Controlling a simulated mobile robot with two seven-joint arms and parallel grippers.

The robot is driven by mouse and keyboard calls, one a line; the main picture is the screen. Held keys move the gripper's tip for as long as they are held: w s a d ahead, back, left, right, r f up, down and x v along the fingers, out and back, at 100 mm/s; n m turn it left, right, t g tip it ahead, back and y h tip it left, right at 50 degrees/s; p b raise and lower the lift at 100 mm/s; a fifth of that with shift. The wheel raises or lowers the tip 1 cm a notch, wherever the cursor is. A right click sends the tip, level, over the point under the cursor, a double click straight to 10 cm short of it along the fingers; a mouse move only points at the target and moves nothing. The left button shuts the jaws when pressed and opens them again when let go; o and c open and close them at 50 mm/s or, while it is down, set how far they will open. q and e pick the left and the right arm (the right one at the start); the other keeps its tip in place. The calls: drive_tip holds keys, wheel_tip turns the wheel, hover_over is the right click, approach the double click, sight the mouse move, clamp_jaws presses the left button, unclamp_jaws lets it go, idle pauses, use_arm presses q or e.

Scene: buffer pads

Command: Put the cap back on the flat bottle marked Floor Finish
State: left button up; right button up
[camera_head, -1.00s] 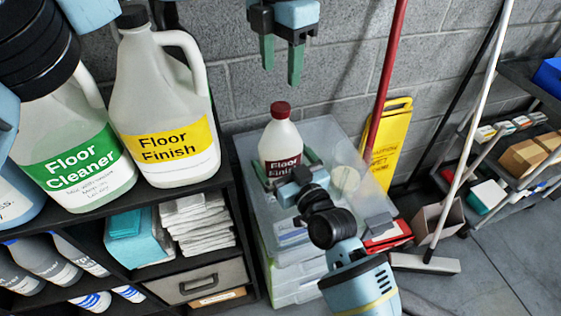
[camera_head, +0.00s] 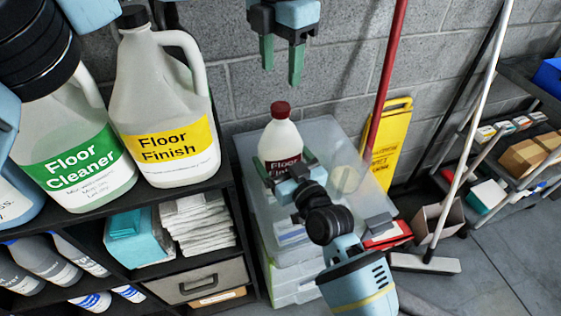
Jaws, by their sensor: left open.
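A white bottle (camera_head: 281,139) with a dark red label, partly readable as Floor Finish, stands upright on a clear storage bin. A red cap (camera_head: 281,108) sits on its neck; I cannot tell how tightly. My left gripper (camera_head: 281,68) hangs above the bottle, fingers pointing down, open and empty, clear of the cap. My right gripper (camera_head: 286,166) is low at the bottle's front, its fingers apart on either side of the body. I cannot see any contact, and the gripper hides the bottle's lower part and some of the label.
The clear bin's lid (camera_head: 330,135) bears the bottle. A large yellow-labelled Floor Finish jug (camera_head: 165,105) and a Floor Cleaner jug (camera_head: 75,150) stand on the left shelf. A red pole (camera_head: 385,75) and a yellow sign (camera_head: 388,140) stand right of the bin.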

sight(281, 106)
use_arm(q)
drive_tip(key=n, duration=1.3)
drive_tip(key=shift+f, duration=0.15)
drive_tip(key=shift+f, duration=3.9)
drive_tip(key=c, duration=1)
drive_tip(key=m, duration=0.6)
